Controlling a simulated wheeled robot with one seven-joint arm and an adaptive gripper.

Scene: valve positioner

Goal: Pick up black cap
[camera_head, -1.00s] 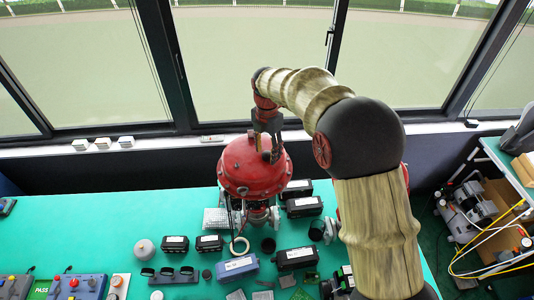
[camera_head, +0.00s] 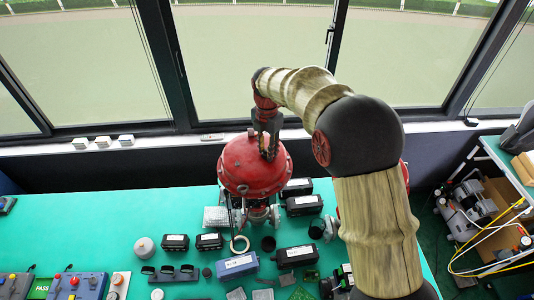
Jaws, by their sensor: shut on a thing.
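My gripper (camera_head: 269,154) is in front of or over the upper part of the red dome (camera_head: 252,176) of the valve, its fingers pointing down. It is shut on a small dark thing, which I take to be the black cap; the fingers mostly hide it. I cannot tell whether the cap still touches the dome. The valve stands upright at the back of the green table.
Several black boxes (camera_head: 297,255), a blue-grey box (camera_head: 237,265), a pale ring (camera_head: 240,245) and a black cylinder (camera_head: 268,243) lie around the valve on the green table (camera_head: 100,215). A control box (camera_head: 75,286) is at front left. The table's left middle is clear.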

